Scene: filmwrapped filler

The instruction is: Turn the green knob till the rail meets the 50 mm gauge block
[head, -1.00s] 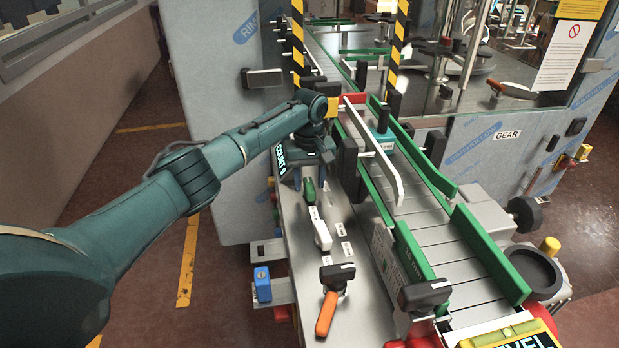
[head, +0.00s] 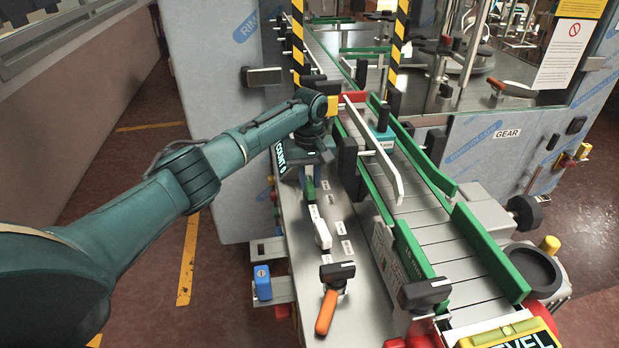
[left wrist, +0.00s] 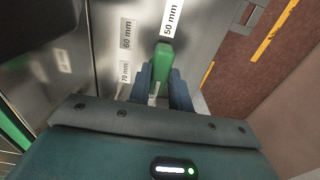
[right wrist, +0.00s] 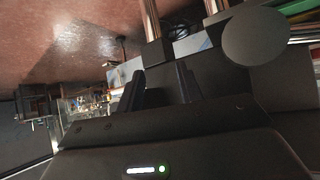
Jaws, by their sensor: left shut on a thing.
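The green knob (left wrist: 162,62) shows in the left wrist view between the fingers of my left gripper (left wrist: 164,88), which is shut on it. Its visible end points towards the "50 mm" label (left wrist: 172,18). In the head view the knob (head: 309,190) is partly hidden under my left gripper (head: 308,174). The pale rail (head: 383,160) runs along the conveyor. The teal gauge block (head: 385,138) stands on the belt just right of the rail; I cannot tell whether they touch. My right gripper (right wrist: 158,88) is open and empty in the right wrist view.
Green guide rails (head: 424,165) flank the conveyor (head: 440,240). A striped post (head: 398,45) rises behind. "60 mm" (left wrist: 127,34) and "70 mm" labels lie beside the knob.

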